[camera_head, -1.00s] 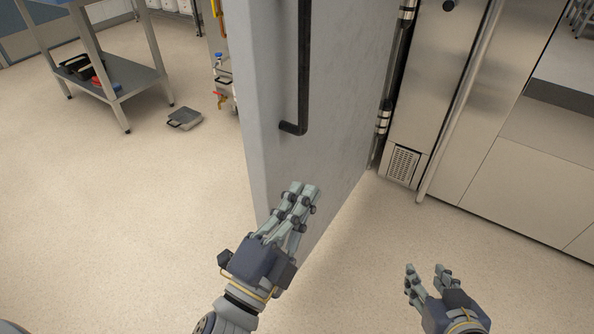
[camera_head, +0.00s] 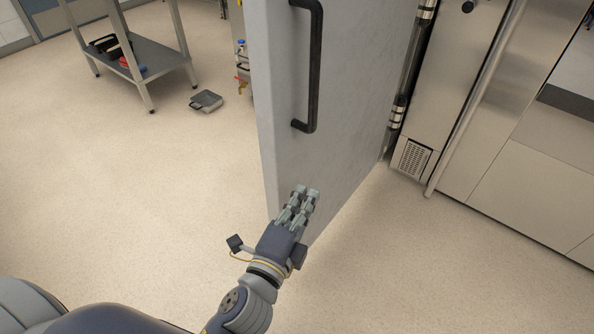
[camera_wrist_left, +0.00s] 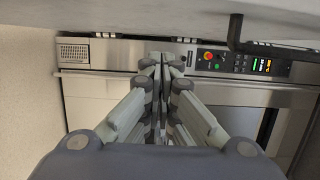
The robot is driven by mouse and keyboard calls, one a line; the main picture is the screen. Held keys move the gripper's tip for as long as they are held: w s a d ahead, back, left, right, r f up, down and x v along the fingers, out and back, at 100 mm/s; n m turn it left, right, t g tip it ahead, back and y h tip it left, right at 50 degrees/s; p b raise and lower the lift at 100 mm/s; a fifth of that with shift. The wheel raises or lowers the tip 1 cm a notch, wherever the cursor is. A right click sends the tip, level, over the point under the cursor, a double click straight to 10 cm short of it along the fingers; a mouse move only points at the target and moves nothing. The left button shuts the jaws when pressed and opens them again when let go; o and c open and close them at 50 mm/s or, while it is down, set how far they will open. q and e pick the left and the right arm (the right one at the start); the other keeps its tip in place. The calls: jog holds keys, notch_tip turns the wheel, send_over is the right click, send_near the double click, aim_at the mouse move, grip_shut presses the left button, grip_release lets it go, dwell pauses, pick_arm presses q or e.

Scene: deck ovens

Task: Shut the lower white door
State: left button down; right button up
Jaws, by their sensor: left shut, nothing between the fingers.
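A tall pale grey-white door (camera_head: 350,130) stands open in the head view, with a black bar handle (camera_head: 312,75) on its face. Its hinges are on the right, beside the steel oven front. My left gripper (camera_head: 305,192) is shut and empty in front of the lower part of the door, below the handle. I cannot tell whether it touches the door. In the left wrist view the closed fingers (camera_wrist_left: 166,62) point towards a steel front, with a pale panel and a black handle (camera_wrist_left: 235,33) above. My right gripper is out of view.
Steel oven fronts (camera_head: 540,150) stand to the right, with a vent grille (camera_head: 412,158) near the floor. A metal shelf table (camera_head: 150,72) stands at the back left. A grey flat object (camera_head: 206,101) lies on the floor. The left floor is open.

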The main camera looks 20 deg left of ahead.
aim_at(296, 174)
pick_arm(q)
jog(key=w+a, duration=0.3)
jog(key=w, duration=0.3)
jog(key=shift+a, duration=0.2)
jog(key=shift+a, duration=0.1)
